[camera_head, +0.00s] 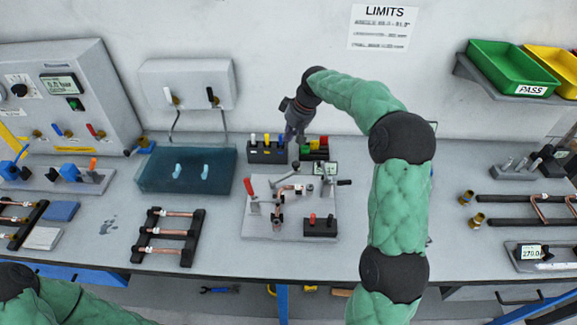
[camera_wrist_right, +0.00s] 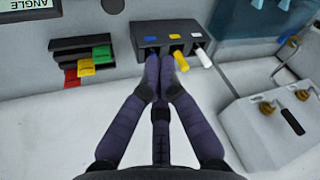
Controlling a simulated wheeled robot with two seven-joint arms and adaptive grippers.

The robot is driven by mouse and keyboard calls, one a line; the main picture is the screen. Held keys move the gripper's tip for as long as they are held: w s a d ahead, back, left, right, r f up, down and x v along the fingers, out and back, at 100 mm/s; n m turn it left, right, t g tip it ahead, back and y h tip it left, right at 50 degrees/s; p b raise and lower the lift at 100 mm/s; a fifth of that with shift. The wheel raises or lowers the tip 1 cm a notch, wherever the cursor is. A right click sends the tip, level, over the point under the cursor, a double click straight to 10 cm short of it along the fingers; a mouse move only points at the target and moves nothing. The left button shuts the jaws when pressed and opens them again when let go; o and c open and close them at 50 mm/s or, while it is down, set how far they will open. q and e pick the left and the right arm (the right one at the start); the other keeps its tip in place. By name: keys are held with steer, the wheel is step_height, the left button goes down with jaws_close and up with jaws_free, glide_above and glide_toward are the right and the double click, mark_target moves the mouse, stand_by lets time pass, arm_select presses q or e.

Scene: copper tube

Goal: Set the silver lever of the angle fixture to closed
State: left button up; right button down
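The angle fixture is the pale plate (camera_head: 262,228) in the middle of the bench, with a copper tube piece held on it. A red-handled lever (camera_head: 248,186) stands at its left. A dark-knobbed lever (camera_head: 343,182) lies at its right edge. I cannot tell surely which lever is the silver one. My right gripper (camera_head: 295,132) is behind the fixture, above the bench and clear of the levers. My left gripper is out of view.
The black box (camera_wrist_right: 150,28) has blue, yellow and white labels. A dark rack with red, yellow and green tabs (camera_wrist_right: 85,66) stands beside it. A teal tray (camera_head: 150,172) and a tube rack (camera_head: 192,235) are left of the fixture. My right arm spans the fixture's right side.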

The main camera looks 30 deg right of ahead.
arm_select(q)
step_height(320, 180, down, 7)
steer(key=b, duration=0.6)
arm_select(e)
steer(key=f+n, duration=0.1)
steer(key=f, duration=0.2)
steer(key=f+n, duration=0.2)
steer(key=f, duration=0.1)
steer(key=f+n, duration=0.2)
steer(key=f, duration=0.1)
steer(key=shift+s+a+f, duration=0.1)
steer(key=shift+a+f, duration=0.1)
steer(key=shift+f, duration=0.2)
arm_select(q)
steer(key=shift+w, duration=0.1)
arm_select(e)
steer(key=shift+s, duration=0.25)
